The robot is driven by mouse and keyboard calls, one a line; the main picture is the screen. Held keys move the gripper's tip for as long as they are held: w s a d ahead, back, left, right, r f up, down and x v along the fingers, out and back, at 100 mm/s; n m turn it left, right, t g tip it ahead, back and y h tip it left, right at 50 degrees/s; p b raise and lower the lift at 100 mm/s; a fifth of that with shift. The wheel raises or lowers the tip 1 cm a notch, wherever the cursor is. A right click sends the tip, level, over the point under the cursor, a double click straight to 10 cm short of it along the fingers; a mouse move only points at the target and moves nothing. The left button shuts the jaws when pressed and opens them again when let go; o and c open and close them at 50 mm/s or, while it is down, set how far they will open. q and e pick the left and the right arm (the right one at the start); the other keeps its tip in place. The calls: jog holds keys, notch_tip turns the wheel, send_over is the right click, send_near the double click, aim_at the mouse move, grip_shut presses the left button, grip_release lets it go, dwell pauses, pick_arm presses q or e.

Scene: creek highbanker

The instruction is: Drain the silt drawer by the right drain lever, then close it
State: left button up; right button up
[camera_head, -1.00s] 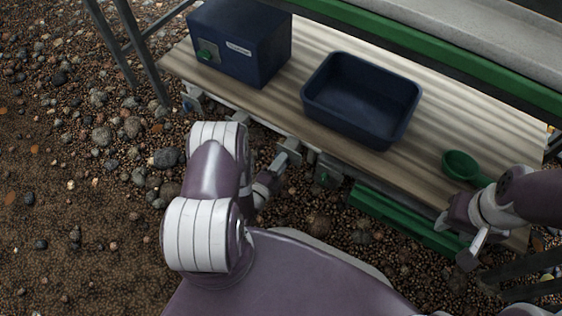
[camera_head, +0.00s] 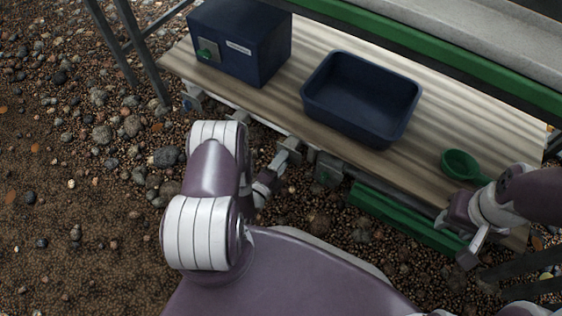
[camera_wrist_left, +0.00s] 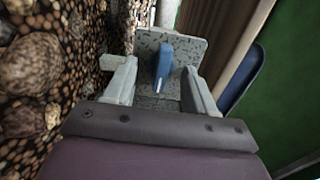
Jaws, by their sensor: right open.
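In the left wrist view a blue lever (camera_wrist_left: 163,66) stands in front of a speckled grey plate (camera_wrist_left: 182,45). My left gripper (camera_wrist_left: 162,92) is open, its fingers on either side of the lever with gaps. In the head view my left gripper (camera_head: 287,152) is at the table's front edge, partly behind my own arm; the lever there is hidden. A second blue-tipped fitting (camera_head: 190,101) sits further left under the edge. A long green part (camera_head: 405,218) lies below the edge; I cannot tell whether it is the silt drawer. My right gripper (camera_head: 458,238) is open and empty near its right end.
A grey fitting (camera_head: 328,170) hangs under the edge. Gravel lies left.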

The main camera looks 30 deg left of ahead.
pick_arm(q)
jog(key=s+a+p, duration=0.1)
jog(key=s+p, duration=0.3)
jog(key=s, duration=0.8)
jog(key=shift+s, duration=0.3)
jog(key=s, duration=1.2)
jog(key=shift+a+b, duration=0.45)
dwell(4.8)
